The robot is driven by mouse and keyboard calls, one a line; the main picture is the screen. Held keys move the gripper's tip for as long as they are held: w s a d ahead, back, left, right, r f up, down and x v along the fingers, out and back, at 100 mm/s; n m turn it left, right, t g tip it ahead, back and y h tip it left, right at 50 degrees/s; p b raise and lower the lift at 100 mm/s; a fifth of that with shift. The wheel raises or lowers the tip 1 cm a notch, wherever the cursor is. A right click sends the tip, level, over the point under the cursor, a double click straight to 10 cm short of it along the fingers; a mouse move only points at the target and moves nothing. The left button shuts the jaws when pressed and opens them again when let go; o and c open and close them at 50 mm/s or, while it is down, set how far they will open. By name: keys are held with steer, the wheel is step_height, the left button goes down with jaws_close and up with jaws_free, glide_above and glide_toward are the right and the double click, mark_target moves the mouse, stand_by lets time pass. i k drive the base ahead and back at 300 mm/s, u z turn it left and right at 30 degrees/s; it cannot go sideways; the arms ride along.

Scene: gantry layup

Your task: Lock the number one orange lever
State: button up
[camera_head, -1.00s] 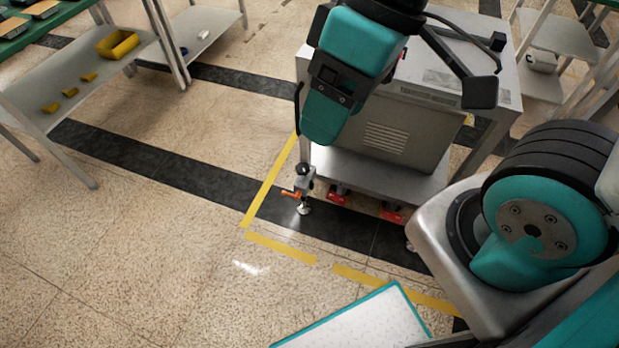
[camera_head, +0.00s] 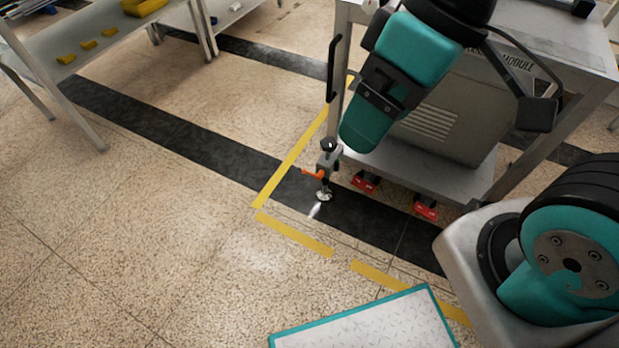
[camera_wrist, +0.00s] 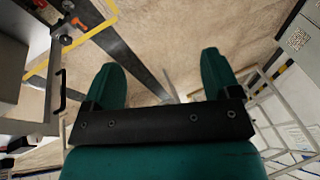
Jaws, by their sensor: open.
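A small orange lever (camera_head: 313,173) sticks out to the left from a grey stabiliser foot (camera_head: 325,160) with a black knob, at the near left leg of the cart. The same orange lever shows at the upper left of the wrist view (camera_wrist: 66,40). My gripper (camera_head: 362,135) is seen from the side in the head view, in front of the cart and above the lever. In the wrist view my gripper (camera_wrist: 160,78) has its two teal fingers wide apart with nothing between them. No number is readable on the lever.
The grey cart (camera_head: 435,178) has a black handle (camera_head: 334,68) at its left edge and red pedals (camera_head: 365,182) low down. A teal-edged white panel (camera_head: 370,328) is in front. Floor left of the yellow tape is clear.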

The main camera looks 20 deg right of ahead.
mark_target(311, 174)
steer(key=k, duration=0.55)
steer(key=u, duration=0.55)
steer(key=i, duration=1.2)
steer(key=z, duration=0.85)
